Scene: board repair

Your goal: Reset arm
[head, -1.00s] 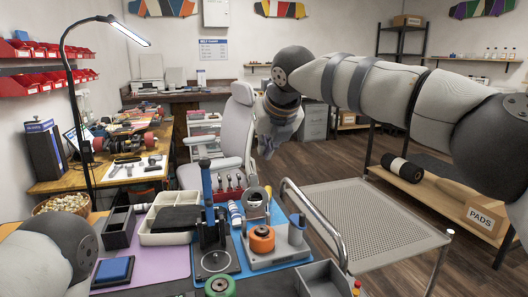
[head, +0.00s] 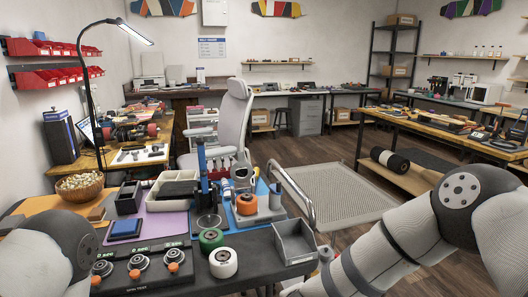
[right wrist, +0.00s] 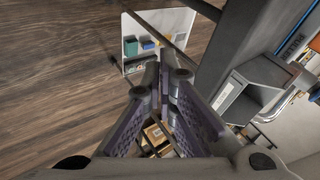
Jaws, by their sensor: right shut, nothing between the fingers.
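My right arm is at the lower right of the head view, bent low in front of the table's right side; its gripper is outside that view. In the right wrist view my right gripper (right wrist: 163,75) is shut, its fingertips together with nothing between them. Below it the right wrist view shows wood floor and a white shelf unit (right wrist: 150,40) with small boxes. My left arm shows only as a rounded grey link at the lower left of the head view; the left gripper is out of view.
The work table (head: 262,245) holds an orange wheel (head: 247,204), a green wheel (head: 211,239), a white wheel (head: 223,262), a grey bin (head: 294,241) and a dial panel (head: 141,266). Open floor lies beyond.

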